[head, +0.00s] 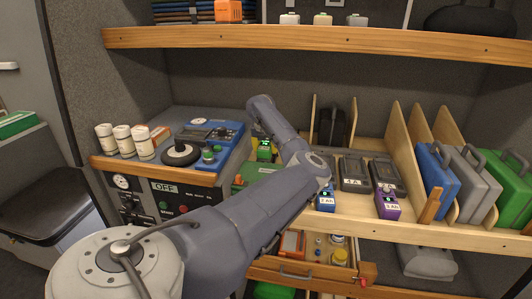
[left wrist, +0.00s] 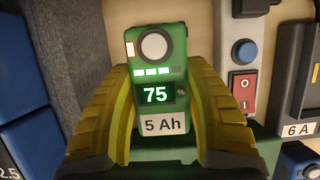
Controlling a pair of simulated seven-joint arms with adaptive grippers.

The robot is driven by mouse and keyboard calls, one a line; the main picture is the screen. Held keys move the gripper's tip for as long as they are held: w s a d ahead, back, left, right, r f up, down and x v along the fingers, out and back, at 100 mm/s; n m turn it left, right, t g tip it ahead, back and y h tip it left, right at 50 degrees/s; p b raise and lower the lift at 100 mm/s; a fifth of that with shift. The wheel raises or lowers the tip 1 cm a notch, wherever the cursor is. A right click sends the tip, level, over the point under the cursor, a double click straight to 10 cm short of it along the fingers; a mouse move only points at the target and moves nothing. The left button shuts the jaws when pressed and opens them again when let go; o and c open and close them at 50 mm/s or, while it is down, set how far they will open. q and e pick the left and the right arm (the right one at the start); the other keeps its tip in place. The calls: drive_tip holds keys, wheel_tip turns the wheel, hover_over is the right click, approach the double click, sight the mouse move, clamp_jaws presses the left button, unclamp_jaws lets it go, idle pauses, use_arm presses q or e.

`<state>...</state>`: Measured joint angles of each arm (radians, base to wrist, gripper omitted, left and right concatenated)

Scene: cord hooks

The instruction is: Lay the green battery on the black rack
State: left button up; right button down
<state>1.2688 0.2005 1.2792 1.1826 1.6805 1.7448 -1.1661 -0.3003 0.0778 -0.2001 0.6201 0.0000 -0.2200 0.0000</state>
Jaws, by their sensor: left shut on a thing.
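The green battery (left wrist: 157,80) stands upright between the yellow fingers of my left gripper (left wrist: 158,100) in the left wrist view. Its face reads 75 % and 5 Ah. In the head view the battery (head: 264,150) shows small beyond my left arm, near the blue console. My left gripper (head: 262,147) is shut on it, mostly hidden by the arm. Dark units marked in amperes stand on the middle shelf, one labelled 4 A (head: 354,172); I cannot tell which thing is the black rack. My right gripper is not in view.
A blue battery (head: 325,200) and a purple battery (head: 388,206) sit at the shelf's front. Wooden dividers and blue, grey and green cases (head: 513,185) stand to the right. In the left wrist view a red rocker switch (left wrist: 244,92) is right of the battery.

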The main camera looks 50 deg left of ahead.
use_arm(q)
drive_tip(key=shift+f, duration=1.05)
drive_tip(key=shift+f, duration=0.15)
drive_tip(key=o, duration=1.5)
drive_tip(key=v, duration=1.2)
